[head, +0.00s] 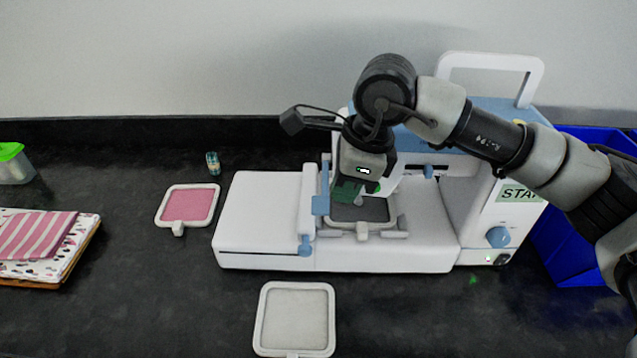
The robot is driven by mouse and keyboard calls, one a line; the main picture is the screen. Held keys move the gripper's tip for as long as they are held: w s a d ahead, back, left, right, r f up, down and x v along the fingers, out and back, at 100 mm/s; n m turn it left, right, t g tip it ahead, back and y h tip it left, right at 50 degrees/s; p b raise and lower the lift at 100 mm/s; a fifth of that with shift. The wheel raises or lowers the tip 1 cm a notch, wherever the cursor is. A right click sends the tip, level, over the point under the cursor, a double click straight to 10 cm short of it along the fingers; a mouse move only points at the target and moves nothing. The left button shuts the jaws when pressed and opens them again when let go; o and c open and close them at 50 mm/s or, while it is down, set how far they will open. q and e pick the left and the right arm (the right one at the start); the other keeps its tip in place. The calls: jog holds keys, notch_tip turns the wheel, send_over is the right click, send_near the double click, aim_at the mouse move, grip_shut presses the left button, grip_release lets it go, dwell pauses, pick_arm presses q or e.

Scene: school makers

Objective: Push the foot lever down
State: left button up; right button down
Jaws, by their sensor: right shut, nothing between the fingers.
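A white and light-blue embroidery machine (390,258) stands on the dark counter. A hoop with dark fabric (376,212) sits on its bed. My right gripper (347,190) comes in from the right and points down over the left part of this hoop, in front of the machine's head. Its green fingers are closed with nothing visible between them. The gripper and wrist hide the needle and foot area. A small blue tab (428,172) shows under the machine's head, right of my gripper; I cannot tell if it is the foot lever. My left gripper is out of view.
A hoop with pink fabric (188,206) and a hoop with pale fabric (295,318) lie on the counter. A thread spool (213,163) stands behind. Folded fabrics (38,238) are at left. A blue bin (565,245) is right of the machine.

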jog(key=p+v, duration=0.3)
jog(key=v, duration=0.5)
jog(key=shift+p, duration=0.3)
jog(key=shift+s+f, duration=0.1)
